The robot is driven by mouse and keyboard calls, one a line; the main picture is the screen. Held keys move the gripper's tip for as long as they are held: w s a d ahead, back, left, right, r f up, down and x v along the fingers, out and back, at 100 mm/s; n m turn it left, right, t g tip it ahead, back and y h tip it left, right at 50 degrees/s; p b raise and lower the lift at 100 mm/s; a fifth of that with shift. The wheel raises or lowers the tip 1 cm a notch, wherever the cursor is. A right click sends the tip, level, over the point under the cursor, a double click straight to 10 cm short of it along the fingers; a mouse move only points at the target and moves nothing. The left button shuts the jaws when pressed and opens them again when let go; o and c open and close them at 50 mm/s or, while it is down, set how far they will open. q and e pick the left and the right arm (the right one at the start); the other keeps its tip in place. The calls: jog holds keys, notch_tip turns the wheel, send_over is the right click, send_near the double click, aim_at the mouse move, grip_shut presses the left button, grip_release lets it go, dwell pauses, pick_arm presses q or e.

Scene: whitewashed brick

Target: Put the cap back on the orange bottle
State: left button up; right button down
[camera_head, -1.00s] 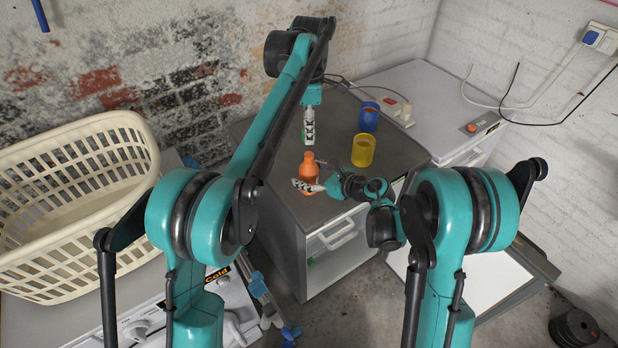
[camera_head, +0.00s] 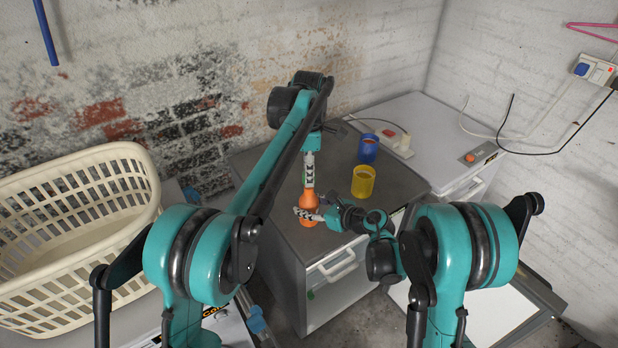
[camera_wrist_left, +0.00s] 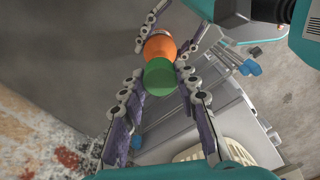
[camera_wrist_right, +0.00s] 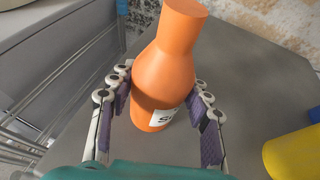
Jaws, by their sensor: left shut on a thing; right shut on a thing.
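The orange bottle (camera_head: 309,203) stands upright on the grey cabinet top near its front edge; its white label shows in the right wrist view (camera_wrist_right: 163,85). My right gripper (camera_head: 308,214) is shut around the bottle's body from the side. My left gripper (camera_head: 309,188) points down directly above the bottle's neck. In the left wrist view it is shut on the green cap (camera_wrist_left: 160,77), with the bottle (camera_wrist_left: 159,48) just beyond. The cap is hidden in the head view and out of the right wrist view. I cannot tell whether it touches the neck.
A yellow cup (camera_head: 363,182) and a blue cup (camera_head: 368,149) stand behind and right of the bottle on the cabinet top (camera_head: 268,172). A cream laundry basket (camera_head: 130,200) is at left. A power strip (camera_head: 398,146) lies near the back.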

pick_arm(q)
jog(key=shift+f, duration=0.65)
jog(key=shift+f, duration=0.9)
jog(key=shift+f, duration=0.55)
jog(key=m, duration=1.1)
jog(key=o, duration=0.7)
jog(key=shift+o, duration=0.2)
